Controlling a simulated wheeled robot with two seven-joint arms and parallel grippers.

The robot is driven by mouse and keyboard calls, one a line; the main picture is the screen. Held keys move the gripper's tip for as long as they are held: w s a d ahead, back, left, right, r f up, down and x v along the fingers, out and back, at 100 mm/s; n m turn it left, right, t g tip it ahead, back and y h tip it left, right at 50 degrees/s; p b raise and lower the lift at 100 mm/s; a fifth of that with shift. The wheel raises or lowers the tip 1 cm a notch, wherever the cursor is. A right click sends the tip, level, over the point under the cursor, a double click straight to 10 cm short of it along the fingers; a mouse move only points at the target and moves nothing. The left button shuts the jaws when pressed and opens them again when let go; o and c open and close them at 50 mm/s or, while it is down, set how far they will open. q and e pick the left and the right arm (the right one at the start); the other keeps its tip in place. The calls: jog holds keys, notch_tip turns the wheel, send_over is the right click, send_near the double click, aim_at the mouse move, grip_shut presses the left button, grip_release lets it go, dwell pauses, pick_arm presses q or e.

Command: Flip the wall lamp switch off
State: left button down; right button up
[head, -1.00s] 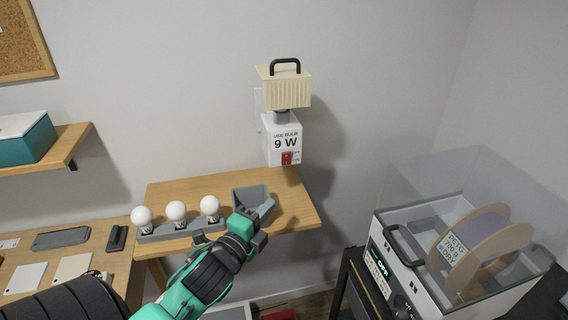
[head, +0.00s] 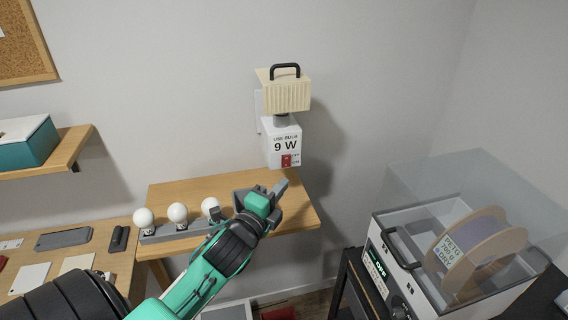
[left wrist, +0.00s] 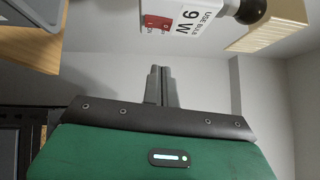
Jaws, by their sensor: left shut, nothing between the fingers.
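The wall lamp has a cream ribbed shade (head: 286,96) with a black handle above a white box (head: 281,137) marked "USE BULB 9 W". A red rocker switch (head: 286,161) sits low on the front of the box. In the left wrist view, the box (left wrist: 205,14) shows rotated at the top, with the red switch (left wrist: 156,22) at its end. My left gripper (head: 281,187) is shut and empty, just below the switch and apart from it. Its closed fingers also show in the left wrist view (left wrist: 160,85). My right gripper is out of view.
A wooden table (head: 300,214) stands below the lamp. It carries a grey holder with white bulbs (head: 177,213) and a grey bin, now mostly hidden by my left gripper. A filament dryer (head: 400,262) with a clear lid stands at right. Space before the lamp is open.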

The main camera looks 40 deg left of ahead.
aim_at(291, 157)
pick_arm(q)
jog(key=shift+w+a+r+p, duration=0.15)
jog(key=shift+w+a+p, duration=0.4)
jog(key=shift+w, duration=0.5)
jog(key=shift+w+a+r+p, duration=0.1)
jog(key=shift+w+a+p, duration=0.4)
jog(key=shift+w, duration=0.6)
jog(key=shift+w+a+r+p, duration=0.15)
jog(key=shift+w+a+p, duration=0.4)
jog(key=shift+w, duration=0.5)
jog(key=shift+w+a+r, duration=0.1)
jog(key=shift+a+r, duration=0.1)
